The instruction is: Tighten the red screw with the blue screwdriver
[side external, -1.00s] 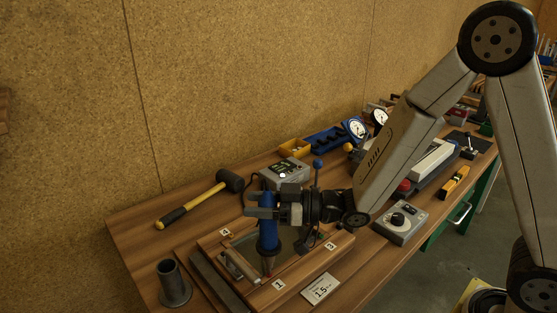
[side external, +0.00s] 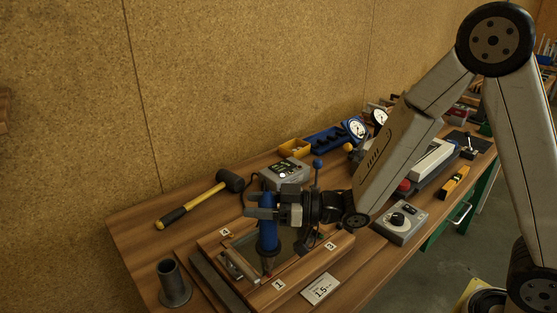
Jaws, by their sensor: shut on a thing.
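My gripper (side external: 264,213) is shut on the blue screwdriver (side external: 268,238) and holds it upright over the near part of the wooden glass frame (side external: 310,272). The screwdriver's tip points down at the frame beside the label 1 (side external: 278,285). The red screw cannot be made out; the screwdriver's lower end covers that spot. I cannot tell whether the tip is seated in a screw head.
A grey cylindrical holder (side external: 174,284) stands left of the frame, and a card reading 1.5 (side external: 320,289) lies at its right. A mallet (side external: 205,198) lies behind. A grey box with a knob (side external: 400,223) stands to the right.

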